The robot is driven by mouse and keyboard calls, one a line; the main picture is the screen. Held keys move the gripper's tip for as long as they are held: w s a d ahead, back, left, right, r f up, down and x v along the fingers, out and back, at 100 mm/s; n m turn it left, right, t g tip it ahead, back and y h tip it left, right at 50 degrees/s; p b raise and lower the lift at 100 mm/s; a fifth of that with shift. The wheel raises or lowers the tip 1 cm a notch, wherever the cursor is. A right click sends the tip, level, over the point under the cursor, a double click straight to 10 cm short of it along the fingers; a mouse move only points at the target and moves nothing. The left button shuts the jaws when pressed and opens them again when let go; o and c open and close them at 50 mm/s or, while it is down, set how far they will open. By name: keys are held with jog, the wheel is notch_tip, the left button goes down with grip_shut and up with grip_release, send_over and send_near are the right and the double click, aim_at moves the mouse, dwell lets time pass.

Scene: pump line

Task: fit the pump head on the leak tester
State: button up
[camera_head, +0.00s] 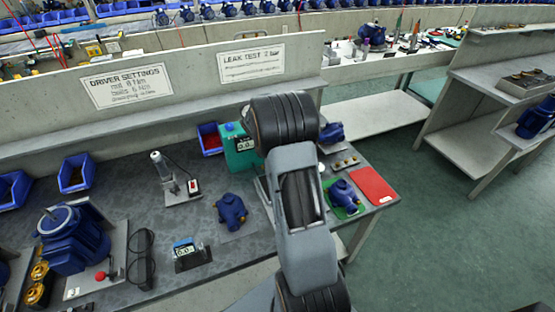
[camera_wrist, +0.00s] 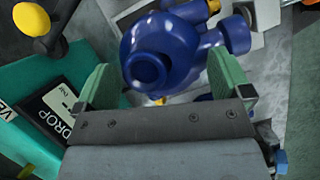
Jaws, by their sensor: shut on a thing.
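The blue pump head (camera_wrist: 150,68) sits between the green fingertips of my gripper (camera_wrist: 163,82) in the wrist view. My gripper is shut on it. Its round open port faces the camera, and an orange fitting shows at its far side. The teal leak tester (camera_head: 238,148) stands at the back of the bench in the head view. Its teal body (camera_wrist: 30,145) and dark display are left of the pump head in the wrist view, close by. I cannot tell whether the pump head touches the tester.
Another blue pump (camera_head: 231,210) sits on a grey plate, and one (camera_head: 343,196) on a green mat beside a red mat (camera_head: 373,186). A blue motor (camera_head: 72,240) stands at left. A driver on its stand (camera_head: 165,172) and blue bins (camera_head: 75,175) are behind.

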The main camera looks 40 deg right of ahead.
jog(key=shift+f+b, duration=1.6)
jog(key=shift+f, duration=1.25)
dwell(0.9)
jog(key=o, duration=0.6)
jog(key=shift+o, duration=0.2)
jog(key=shift+r, duration=0.1)
jog(key=shift+r+p, duration=3.75)
jog(key=shift+r, duration=0.65)
